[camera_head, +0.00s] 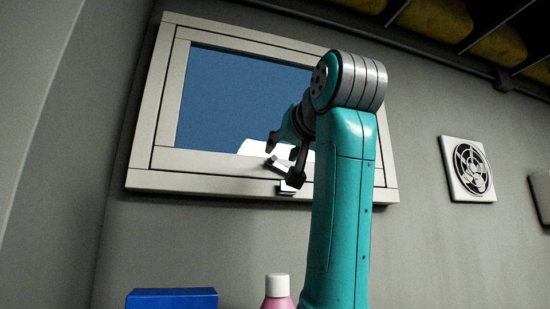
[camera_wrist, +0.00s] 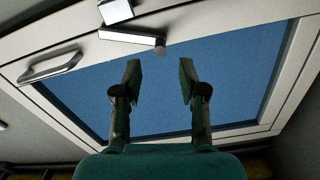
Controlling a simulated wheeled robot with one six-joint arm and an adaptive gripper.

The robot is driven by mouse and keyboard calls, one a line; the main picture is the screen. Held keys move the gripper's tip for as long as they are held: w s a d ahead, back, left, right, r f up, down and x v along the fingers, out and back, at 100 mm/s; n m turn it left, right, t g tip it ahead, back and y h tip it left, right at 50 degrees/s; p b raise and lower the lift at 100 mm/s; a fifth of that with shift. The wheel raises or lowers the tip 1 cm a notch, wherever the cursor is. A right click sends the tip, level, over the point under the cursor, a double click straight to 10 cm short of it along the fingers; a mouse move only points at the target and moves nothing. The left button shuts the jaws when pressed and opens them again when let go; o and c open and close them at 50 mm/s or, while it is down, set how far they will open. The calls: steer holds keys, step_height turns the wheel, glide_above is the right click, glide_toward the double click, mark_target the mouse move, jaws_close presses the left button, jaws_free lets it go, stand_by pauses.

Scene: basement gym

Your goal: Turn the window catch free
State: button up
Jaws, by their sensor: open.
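The window (camera_head: 240,95) is a blue pane in a pale frame, high on the wall, with its sash sitting in the frame as far as I can see. The catch (camera_wrist: 128,37) is a light lever with a round grey end, lying along the sash rail beside a small white block (camera_wrist: 116,10). The catch (camera_head: 275,164) also shows in the head view, partly hidden by my gripper (camera_head: 282,160). In the wrist view my gripper (camera_wrist: 160,70) is open and empty. The lever's round end is just beyond the fingertips, roughly in line with the gap between them.
A pale bar handle (camera_wrist: 50,66) is on the window frame, left of the catch in the wrist view. A round vent (camera_head: 469,169) is on the wall to the right. A blue box (camera_head: 171,299) and a pink bottle with white cap (camera_head: 278,292) stand below the window.

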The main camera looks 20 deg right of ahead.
mark_target(275, 158)
steer(key=shift+w, duration=2.75)
jaws_close()
